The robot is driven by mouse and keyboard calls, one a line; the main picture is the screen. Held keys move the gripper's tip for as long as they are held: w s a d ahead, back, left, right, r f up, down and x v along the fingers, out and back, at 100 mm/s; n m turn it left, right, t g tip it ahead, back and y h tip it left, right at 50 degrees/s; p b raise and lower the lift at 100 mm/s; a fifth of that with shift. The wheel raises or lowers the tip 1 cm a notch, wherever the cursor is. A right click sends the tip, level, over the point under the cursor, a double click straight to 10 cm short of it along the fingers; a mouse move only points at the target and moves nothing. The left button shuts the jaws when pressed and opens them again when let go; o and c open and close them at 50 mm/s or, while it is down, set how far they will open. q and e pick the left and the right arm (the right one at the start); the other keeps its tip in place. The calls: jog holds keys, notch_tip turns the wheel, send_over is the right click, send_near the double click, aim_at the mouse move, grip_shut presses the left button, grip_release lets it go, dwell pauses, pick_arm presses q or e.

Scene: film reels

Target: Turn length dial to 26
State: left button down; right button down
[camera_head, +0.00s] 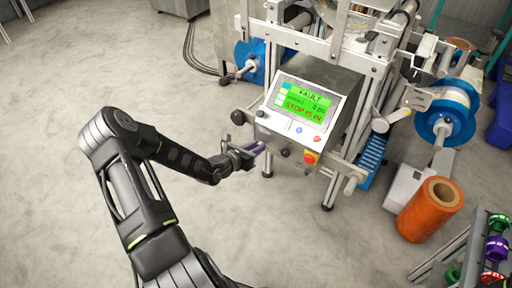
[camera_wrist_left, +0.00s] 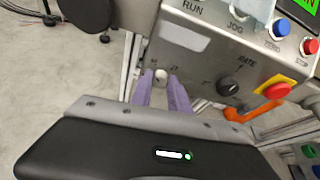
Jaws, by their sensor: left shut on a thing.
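The machine's control box (camera_head: 275,124) stands right of my left arm in the head view. My left gripper (camera_head: 264,147) reaches its lower left front. In the left wrist view, the purple fingers of the left gripper (camera_wrist_left: 162,88) are shut on a small pale round dial (camera_wrist_left: 161,76) on the panel's left part. Small markings sit beside this dial, too small to read surely, and its pointer cannot be made out. A black RATE knob (camera_wrist_left: 228,87) is right of the fingers, apart from them. My right gripper is not in view.
A green screen (camera_head: 303,99) with red and dark text tops the box. A red stop button on yellow (camera_head: 310,157) is at its lower right. An orange spool (camera_head: 430,212) stands at right. The floor (camera_head: 60,110) at left is clear.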

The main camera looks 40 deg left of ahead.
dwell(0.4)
pick_arm(q)
jog(key=shift+a+n+h+p, duration=0.2)
jog(key=shift+n+h+p, duration=0.7)
jog(key=shift+n+p, duration=0.35)
jog(key=shift+a+f+n+t+h+b, duration=0.15)
jog(key=shift+n+t+h+b, duration=0.5)
jog(key=shift+n, duration=0.95)
jog(key=shift+a+f+n+t+h+b, duration=0.1)
jog(key=shift+f+n+t+h+b, duration=0.25)
jog(key=shift+n+h, duration=0.9)
jog(key=shift+a+f+n+t+h+b, duration=0.1)
jog(key=shift+n+t+h+b, duration=0.35)
jog(key=shift+n, duration=1.55)
jog(key=c, duration=1.3)
grip_release()
